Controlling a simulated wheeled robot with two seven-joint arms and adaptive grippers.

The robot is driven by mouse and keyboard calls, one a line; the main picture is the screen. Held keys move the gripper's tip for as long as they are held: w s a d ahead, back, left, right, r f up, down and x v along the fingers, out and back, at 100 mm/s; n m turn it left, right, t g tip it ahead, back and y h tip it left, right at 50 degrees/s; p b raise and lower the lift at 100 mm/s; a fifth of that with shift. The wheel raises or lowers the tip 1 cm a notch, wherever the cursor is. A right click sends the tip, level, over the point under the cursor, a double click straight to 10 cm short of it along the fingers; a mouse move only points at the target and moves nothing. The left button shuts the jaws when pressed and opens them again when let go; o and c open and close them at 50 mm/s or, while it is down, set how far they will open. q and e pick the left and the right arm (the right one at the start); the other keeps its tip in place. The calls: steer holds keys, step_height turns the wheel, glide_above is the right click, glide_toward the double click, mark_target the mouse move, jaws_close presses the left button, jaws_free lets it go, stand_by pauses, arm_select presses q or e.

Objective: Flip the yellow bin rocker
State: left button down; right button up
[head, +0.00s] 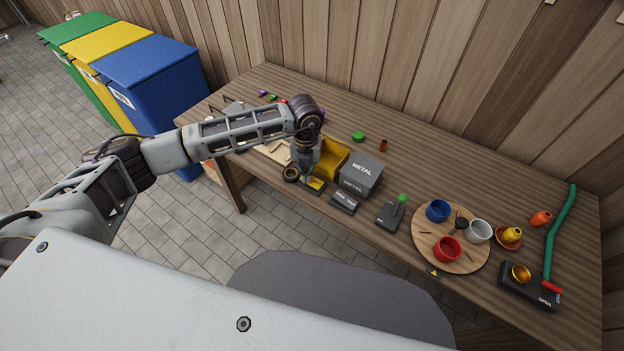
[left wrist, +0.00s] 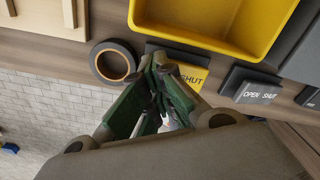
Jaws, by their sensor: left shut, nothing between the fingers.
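The yellow bin rocker (left wrist: 190,75) is a yellow plate marked "SHUT" on a dark base at the bench's front edge. It also shows in the head view (head: 316,185), partly behind my gripper. My left gripper (left wrist: 158,62) is shut and empty, with its fingertips at the left part of the rocker; whether they touch it I cannot tell. In the head view my left gripper (head: 306,172) points down at the rocker. The yellow bin (head: 333,158) stands just behind the rocker and is open at the top. My right gripper is not in view.
A tape roll (left wrist: 113,62) lies left of the rocker. A grey rocker (left wrist: 252,90) marked "OPEN SHUT" sits to the right, before the grey metal bin (head: 361,176). A green-knobbed lever (head: 390,213) and a round board (head: 425,245) with cups stand further right.

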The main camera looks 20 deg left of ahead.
arm_select(q)
steer(key=shift+a+f, duration=0.1)
steer(key=shift+f, duration=0.05)
steer(key=shift+r+p, duration=0.35)
steer(key=shift+r, duration=0.2)
steer(key=shift+r+p, duration=1.55)
steer(key=shift+r, duration=1.5)
